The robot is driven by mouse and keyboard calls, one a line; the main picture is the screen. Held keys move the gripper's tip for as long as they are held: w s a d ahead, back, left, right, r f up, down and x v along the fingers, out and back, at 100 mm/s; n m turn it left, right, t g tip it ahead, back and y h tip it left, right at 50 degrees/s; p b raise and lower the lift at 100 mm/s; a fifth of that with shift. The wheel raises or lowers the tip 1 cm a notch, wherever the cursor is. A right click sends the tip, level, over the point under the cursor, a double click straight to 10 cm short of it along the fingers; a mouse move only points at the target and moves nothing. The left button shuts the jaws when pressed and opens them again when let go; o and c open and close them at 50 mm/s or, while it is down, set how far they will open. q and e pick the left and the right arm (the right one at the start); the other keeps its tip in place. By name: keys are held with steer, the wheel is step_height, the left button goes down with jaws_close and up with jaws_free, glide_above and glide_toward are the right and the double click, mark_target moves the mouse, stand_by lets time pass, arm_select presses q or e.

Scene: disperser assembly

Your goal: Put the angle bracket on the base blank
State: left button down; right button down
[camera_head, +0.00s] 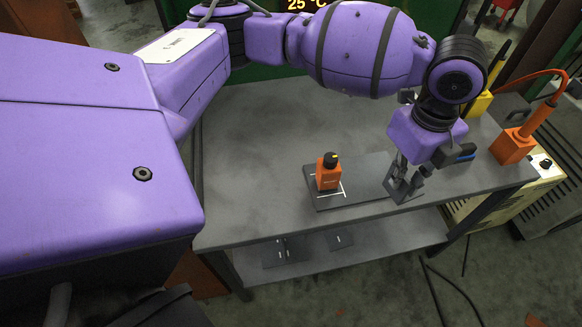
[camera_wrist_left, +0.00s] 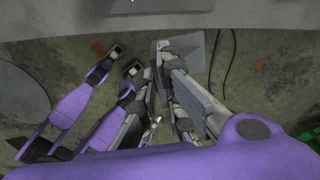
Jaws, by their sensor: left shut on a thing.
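My left gripper (camera_head: 404,182) is over the right front part of the table, with its fingers pointing down. It is shut on the grey angle bracket (camera_head: 400,192), which sits low near the table's front edge. I cannot tell whether the bracket touches the surface below. The base blank (camera_head: 322,202) is a dark flat plate lying left of the gripper, with white lines on it. In the left wrist view, the gripper (camera_wrist_left: 166,68) shows its fingers close together, with the grey bracket (camera_wrist_left: 197,48) beyond them. My right gripper is not clearly seen.
An orange block with a black cap (camera_head: 328,173) stands upright on the plate. An orange tool with a cable (camera_head: 513,146) and a yellow one (camera_head: 480,103) stand at the table's right end. The table (camera_head: 255,150) is clear at left. A lower shelf (camera_head: 375,243) holds dark flat parts.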

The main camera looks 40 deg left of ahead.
arm_select(q)
steer(key=shift+w+d+m, duration=0.3)
steer(key=shift+d+m, duration=0.05)
steer(key=shift+m, duration=0.45)
steer(key=w+a+f, duration=0.5)
steer(key=w+a, duration=0.2)
steer(key=b, duration=0.1)
glide_above(365, 177)
steer(key=shift+f, duration=4.05)
steer(key=shift+f, duration=0.2)
steer(key=c, duration=2.3)
jaws_free()
steer(key=o, duration=0.4)
